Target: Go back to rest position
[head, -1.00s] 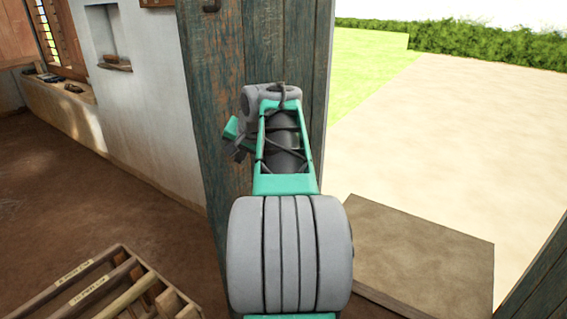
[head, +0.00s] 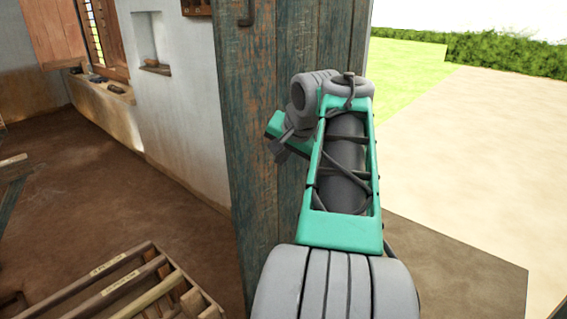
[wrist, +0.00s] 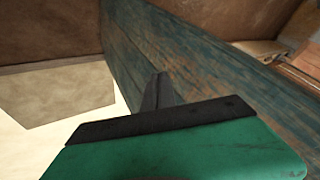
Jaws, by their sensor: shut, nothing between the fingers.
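My gripper (wrist: 160,90) shows in the wrist view as two dark fingers close together, shut and empty, in front of a weathered blue-green wooden door (wrist: 190,75). In the head view my arm is folded up in front of the same door (head: 262,180), and its upper links cover part of it. The fingertips cannot be made out clearly in the head view. Whether any part of the arm touches the door cannot be told.
A slatted wooden rack (head: 125,285) stands at the lower left. A brown slab (head: 470,275) lies at the doorway on the right, with pale paving (head: 470,150) beyond. The brown earth floor (head: 110,200) between rack and white wall (head: 185,100) is clear.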

